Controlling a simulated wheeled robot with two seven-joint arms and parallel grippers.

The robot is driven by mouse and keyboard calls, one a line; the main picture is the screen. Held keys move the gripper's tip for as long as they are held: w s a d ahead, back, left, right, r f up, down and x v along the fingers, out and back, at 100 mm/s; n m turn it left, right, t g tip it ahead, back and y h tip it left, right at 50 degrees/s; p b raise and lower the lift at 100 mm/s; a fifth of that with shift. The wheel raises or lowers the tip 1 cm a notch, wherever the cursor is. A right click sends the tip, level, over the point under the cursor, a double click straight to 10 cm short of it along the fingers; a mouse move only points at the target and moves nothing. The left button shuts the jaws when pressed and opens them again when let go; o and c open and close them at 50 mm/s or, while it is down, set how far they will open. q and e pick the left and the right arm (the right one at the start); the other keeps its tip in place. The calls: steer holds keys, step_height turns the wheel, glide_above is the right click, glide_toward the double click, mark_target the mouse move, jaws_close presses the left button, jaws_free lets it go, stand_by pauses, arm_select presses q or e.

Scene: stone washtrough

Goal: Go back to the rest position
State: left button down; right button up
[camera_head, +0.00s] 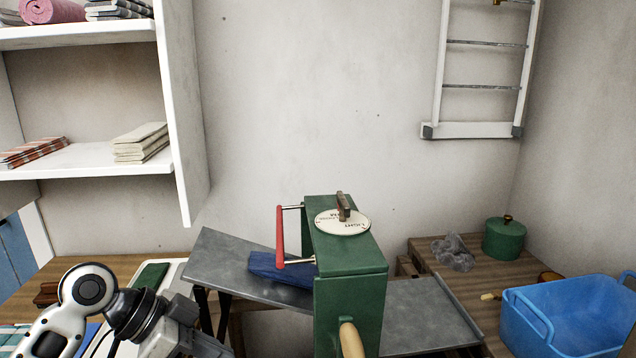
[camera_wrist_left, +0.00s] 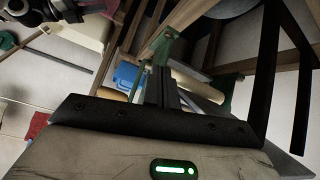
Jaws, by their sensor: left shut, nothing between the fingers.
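My left arm comes in at the lower left of the head view, with its grey wrist and gripper housing low beside the grey metal board. The fingertips cannot be made out there. In the left wrist view my left gripper (camera_wrist_left: 162,88) shows dark fingers close together, shut and empty. My right gripper is in neither view. The green wringer (camera_head: 345,270) with a red crank handle (camera_head: 280,238) stands to the right of my left arm, apart from it. A dark blue cloth (camera_head: 275,268) lies on the grey board (camera_head: 225,262) at the wringer's left side.
White shelves (camera_head: 85,160) with folded cloths stand at the upper left. A blue tub (camera_head: 570,315), a green lidded pot (camera_head: 504,238) and a crumpled grey cloth (camera_head: 453,252) are on the right. A white rack (camera_head: 480,130) hangs on the wall. The air above the wringer is clear.

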arm_select(q)
steer(key=s+f+n+t+y, duration=0.1)
steer(key=s+f+n+y, duration=0.25)
steer(key=s+f, duration=0.7)
steer(key=s+a+f+n+y, duration=0.2)
steer(key=s+a+n+y, duration=0.15)
steer(key=s, duration=0.25)
steer(key=s+a+f+n+y, duration=0.2)
steer(key=s+a+f+n, duration=0.1)
steer(key=s+n, duration=0.15)
steer(key=w+d+f+m+t+h, duration=0.1)
steer(key=w+d+f+t+h, duration=0.2)
steer(key=w+d+f+t, duration=0.3)
steer(key=shift+d+f+t, duration=0.15)
steer(key=shift+f+t, duration=0.25)
steer(key=shift+t, duration=0.2)
